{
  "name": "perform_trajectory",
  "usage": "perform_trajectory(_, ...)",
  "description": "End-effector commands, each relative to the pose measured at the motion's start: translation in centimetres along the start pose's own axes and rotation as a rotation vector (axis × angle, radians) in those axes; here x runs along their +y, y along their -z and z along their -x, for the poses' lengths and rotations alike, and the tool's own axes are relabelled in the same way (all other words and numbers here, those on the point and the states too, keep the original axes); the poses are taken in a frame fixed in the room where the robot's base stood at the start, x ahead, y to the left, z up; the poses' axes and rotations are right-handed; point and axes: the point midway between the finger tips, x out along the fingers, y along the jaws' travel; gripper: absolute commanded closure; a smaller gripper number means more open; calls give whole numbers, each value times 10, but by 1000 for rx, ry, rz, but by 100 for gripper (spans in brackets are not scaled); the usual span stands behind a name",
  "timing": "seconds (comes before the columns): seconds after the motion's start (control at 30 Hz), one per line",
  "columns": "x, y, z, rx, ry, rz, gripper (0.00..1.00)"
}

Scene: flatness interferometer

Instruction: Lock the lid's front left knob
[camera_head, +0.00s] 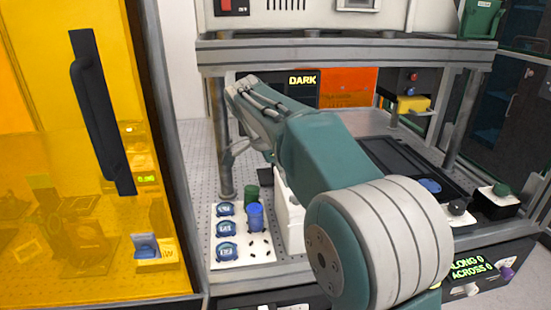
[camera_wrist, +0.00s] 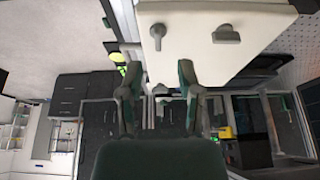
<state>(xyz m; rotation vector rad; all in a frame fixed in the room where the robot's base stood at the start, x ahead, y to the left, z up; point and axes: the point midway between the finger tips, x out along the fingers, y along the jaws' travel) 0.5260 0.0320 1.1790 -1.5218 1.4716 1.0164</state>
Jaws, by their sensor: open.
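In the wrist view a white lid-like panel (camera_wrist: 195,62) fills the upper middle. It carries two grey knobs. One knob (camera_wrist: 157,34) stands near its left edge with its handle along the picture's vertical. The other knob (camera_wrist: 226,35) is further right with its bar across. I cannot tell for sure which is the front left one. My gripper (camera_wrist: 158,76) is open and empty, its fingers apart at the panel's lower left edge, below the left knob in the picture. In the head view my arm hides most of a white box (camera_head: 290,215), and no lid knobs show.
Left of the white box, a white holder (camera_head: 242,257) bears several blue-marked pieces, a blue canister (camera_head: 255,217) and a green one (camera_head: 251,193). An amber enclosure door (camera_head: 60,120) stands left. A black tray (camera_head: 400,165) lies right of my arm. A shelf (camera_head: 340,55) spans above.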

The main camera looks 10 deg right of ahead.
Motion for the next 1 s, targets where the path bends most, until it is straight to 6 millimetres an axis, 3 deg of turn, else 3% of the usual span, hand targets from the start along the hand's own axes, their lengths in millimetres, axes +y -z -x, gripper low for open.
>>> perform_trajectory(0.13, -2, -2, 30, 0, 2, 1, 54)
perform_trajectory(0.33, -2, -2, 53, 0, 0, 0, 54)
perform_trajectory(0.8, 1, 0, 59, -3, 3, 12, 54)
perform_trajectory(1.0, 34, 16, 58, -53, 63, 209, 54)
